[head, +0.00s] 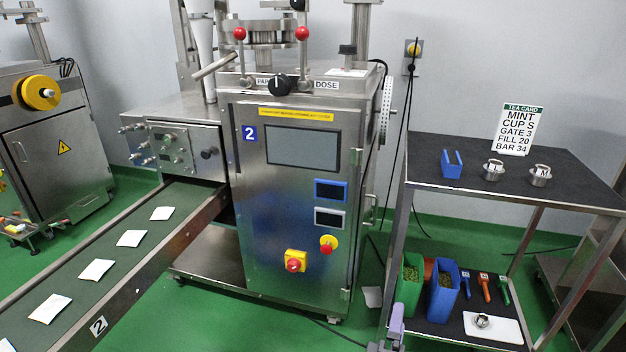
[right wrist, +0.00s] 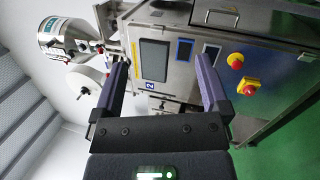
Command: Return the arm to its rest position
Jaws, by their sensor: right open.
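My right gripper (head: 396,326) shows only in part at the bottom edge of the head view, as a purple finger in front of the lower right shelf. In the right wrist view my right gripper (right wrist: 161,66) has its two purple fingers wide apart, with nothing between them. That view is turned on its side, and the packing machine (right wrist: 184,57) lies beyond the fingertips. My left gripper is in neither view.
The packing machine (head: 290,195) stands in the middle, beside a conveyor (head: 110,262) with several white teabags. A dark-topped shelf (head: 465,190) at right carries a tea card (head: 520,130) and cups. Its lower level holds a green bin (head: 408,292), a blue bin (head: 440,300) and scoops.

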